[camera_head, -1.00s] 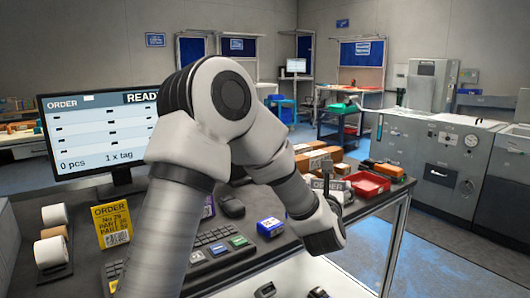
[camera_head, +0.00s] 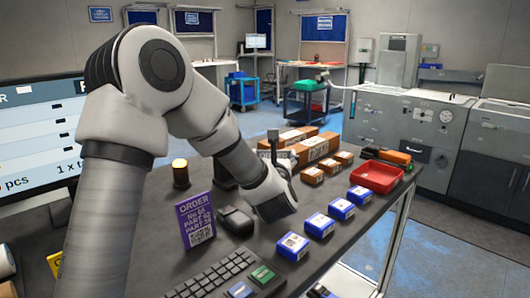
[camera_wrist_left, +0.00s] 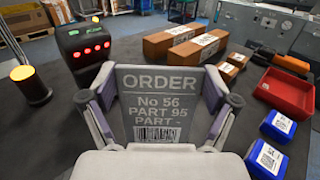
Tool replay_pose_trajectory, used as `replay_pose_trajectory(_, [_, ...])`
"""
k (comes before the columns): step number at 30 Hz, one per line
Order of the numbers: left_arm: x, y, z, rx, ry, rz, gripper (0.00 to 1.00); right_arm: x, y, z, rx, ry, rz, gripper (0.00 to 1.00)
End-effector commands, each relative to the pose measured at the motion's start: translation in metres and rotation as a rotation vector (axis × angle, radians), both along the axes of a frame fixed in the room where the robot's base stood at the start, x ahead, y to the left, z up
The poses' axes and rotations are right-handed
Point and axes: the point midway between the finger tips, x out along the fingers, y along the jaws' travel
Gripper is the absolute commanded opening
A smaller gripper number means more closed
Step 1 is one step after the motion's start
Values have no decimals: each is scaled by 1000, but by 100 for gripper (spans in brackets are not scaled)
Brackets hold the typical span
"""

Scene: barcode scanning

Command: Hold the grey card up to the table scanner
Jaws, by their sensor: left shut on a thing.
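My left gripper (camera_head: 277,160) is shut on the grey card (camera_wrist_left: 160,83), holding it upright above the table. In the left wrist view the card reads ORDER, No 56, PART 95, with a barcode near its lower edge. The gripper's fingers hold its left and right sides. The table scanner (camera_wrist_left: 84,45), a dark box with red lights and green marks, stands beyond and left of the card, apart from it in that view. In the head view my arm mostly hides the scanner, and the card shows only as a small grey piece. My right gripper is not seen.
A purple order card (camera_head: 197,224), mouse (camera_head: 236,220) and keyboard (camera_head: 212,279) are on the table (camera_head: 345,238). Several blue boxes (camera_head: 293,246), brown cartons (camera_head: 315,147) and a red tray (camera_head: 377,178) lie to the right. A lit amber lamp (camera_wrist_left: 24,78) stands left of the scanner.

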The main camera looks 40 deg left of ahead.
Motion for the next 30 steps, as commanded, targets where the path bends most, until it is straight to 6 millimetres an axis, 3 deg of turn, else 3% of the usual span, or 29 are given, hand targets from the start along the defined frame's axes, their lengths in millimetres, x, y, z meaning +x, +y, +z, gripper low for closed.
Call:
replay_pose_trajectory(15, [3, 42, -42, -1, 0, 2, 58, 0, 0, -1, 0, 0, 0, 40])
replay_pose_trajectory(26, [4, 44, -44, 0, 0, 1, 58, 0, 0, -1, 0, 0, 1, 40])
replay_pose_trajectory(30, [3, 30, -33, 5, -1, -3, 58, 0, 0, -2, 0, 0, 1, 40])
